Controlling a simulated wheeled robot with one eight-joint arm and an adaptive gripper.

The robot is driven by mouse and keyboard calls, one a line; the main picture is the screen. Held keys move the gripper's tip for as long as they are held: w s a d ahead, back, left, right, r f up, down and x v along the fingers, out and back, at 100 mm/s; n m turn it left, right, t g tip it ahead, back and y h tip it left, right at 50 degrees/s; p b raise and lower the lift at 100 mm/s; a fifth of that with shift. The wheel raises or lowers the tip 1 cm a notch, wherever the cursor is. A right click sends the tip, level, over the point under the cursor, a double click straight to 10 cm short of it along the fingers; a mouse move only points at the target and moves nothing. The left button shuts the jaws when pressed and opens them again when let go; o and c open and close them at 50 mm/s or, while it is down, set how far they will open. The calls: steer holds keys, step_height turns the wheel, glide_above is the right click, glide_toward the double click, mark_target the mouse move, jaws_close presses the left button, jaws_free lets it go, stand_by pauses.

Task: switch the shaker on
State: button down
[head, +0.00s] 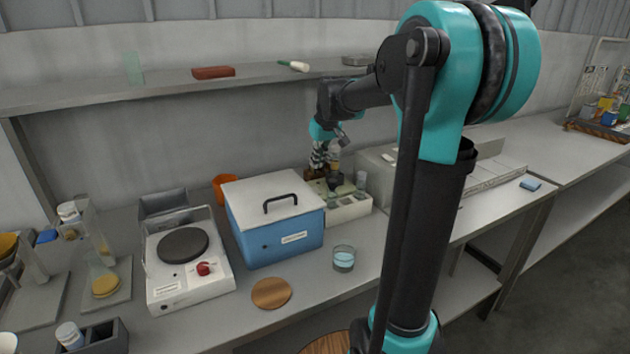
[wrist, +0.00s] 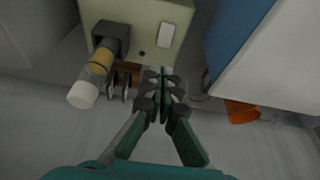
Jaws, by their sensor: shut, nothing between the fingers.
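The likely shaker is a pale device (head: 350,210) behind and right of the blue box in the head view, with a pale green top and small vessels on it. In the wrist view a pale green body (wrist: 150,14) fills the upper middle. It bears a white rectangular plate (wrist: 167,36), a small dark round spot and a black block. My gripper (wrist: 160,82) is shut and empty, its fingertips just below the edge of that body; contact cannot be told. In the head view my gripper (head: 318,165) is small and partly hidden behind the device.
The blue box (head: 275,240) with a white lid stands left of the device, close to my gripper. An amber-banded, white-ended cylinder (wrist: 100,64) sticks out left of my fingers. An orange cup (head: 222,187) stands behind the box. A beaker (head: 344,258) stands in front.

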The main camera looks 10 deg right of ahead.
mark_target(314, 187)
steer(key=x, duration=0.8)
steer(key=shift+s+d+f, duration=0.1)
steer(key=shift+s+f, duration=0.1)
steer(key=shift+s, duration=0.15)
steer(key=shift+w+f+g, duration=0.3)
steer(key=shift+f+g, duration=0.05)
steer(key=shift+g, duration=0.15)
steer(key=shift+s, duration=0.15)
steer(key=shift+s+d+r, duration=0.2)
steer(key=shift+s, duration=0.5)
